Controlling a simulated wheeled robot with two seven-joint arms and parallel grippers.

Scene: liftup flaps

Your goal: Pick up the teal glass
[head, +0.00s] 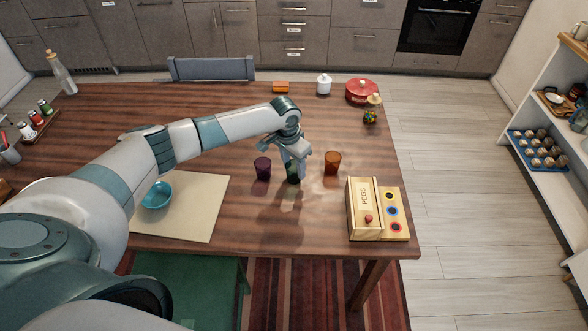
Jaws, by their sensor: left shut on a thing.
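The teal glass (293,178) stands on the wooden table between a purple glass and an amber glass. It looks dark green here, and its upper part is partly hidden by my gripper. My left gripper (294,163) reaches down over it from above and is shut on it. I cannot tell whether the glass touches the table or is slightly raised. My right gripper does not show.
A purple glass (263,168) is close on the left and an amber glass (332,163) close on the right. A PEGS box (364,208) stands at the front right. A teal bowl (157,195) sits on a beige mat (205,215). The table (290,225) is clear in front.

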